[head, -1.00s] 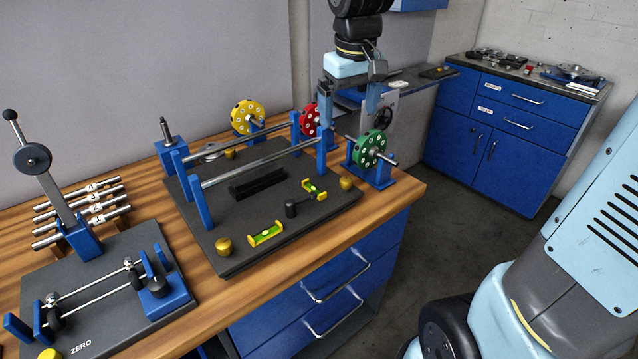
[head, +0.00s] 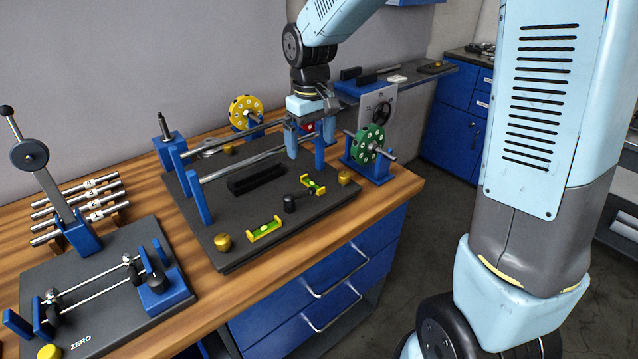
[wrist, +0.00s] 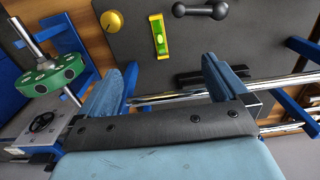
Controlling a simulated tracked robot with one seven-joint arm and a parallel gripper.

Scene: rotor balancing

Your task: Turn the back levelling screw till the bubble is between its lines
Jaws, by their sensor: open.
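The dark levelling base (head: 215,215) carries blue uprights and two steel rails. Brass screws sit at its back (head: 228,149), front left (head: 223,242) and right (head: 345,178). Two yellow levels with green vials lie on it, one at the front (head: 265,229) and one at the right (head: 313,185); the bubbles are too small to judge against their lines. My gripper (head: 309,140) is open and empty, above the right end of the rails, apart from the back screw. The wrist view shows my open fingers (wrist: 165,88), the right level (wrist: 159,37) and the right screw (wrist: 112,21).
A green rotor (head: 369,146) stands at the right and a yellow one (head: 246,112) behind. A red rotor is mostly hidden behind my gripper. A balance fixture (head: 100,285) stands at the left.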

